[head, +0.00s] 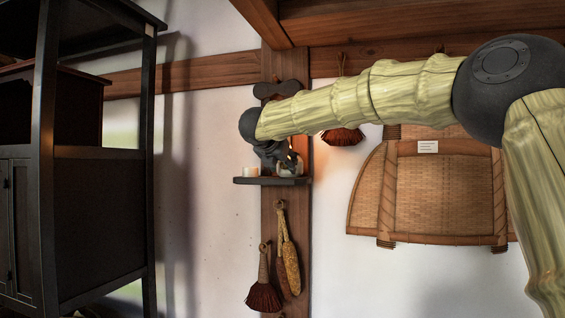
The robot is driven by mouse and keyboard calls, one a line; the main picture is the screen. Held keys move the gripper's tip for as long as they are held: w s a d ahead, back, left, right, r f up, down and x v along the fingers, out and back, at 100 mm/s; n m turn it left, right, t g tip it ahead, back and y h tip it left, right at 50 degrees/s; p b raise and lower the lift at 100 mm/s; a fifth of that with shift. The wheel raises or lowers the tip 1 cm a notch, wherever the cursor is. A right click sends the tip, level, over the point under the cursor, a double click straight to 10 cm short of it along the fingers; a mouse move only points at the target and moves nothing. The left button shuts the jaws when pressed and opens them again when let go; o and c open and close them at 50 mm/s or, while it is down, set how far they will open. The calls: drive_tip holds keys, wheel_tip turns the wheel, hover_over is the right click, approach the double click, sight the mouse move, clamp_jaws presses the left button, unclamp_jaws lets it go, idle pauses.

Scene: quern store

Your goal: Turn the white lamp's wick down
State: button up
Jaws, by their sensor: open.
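A small dark wall shelf (272,181) is fixed to the wooden post. A pale round lamp (290,170) stands on its right part, with a small orange glow near its top. Its wick knob cannot be made out, and its upper part is partly hidden by my gripper. My gripper (289,160) is dark, small in view and open, close over the lamp's upper left. Whether it touches the lamp cannot be told.
A short white cylinder (250,172) stands on the shelf's left end. Brushes and a corn cob (291,266) hang below. A woven basket tray (430,195) hangs at right. A dark cabinet (100,210) fills the left. The wall between cabinet and post is clear.

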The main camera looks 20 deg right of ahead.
clamp_jaws()
drive_tip(key=shift+f+b, duration=0.15)
drive_tip(key=shift+b, duration=0.6)
drive_tip(key=shift+m+b, duration=0.3)
drive_tip(key=shift+b, duration=0.2)
unclamp_jaws()
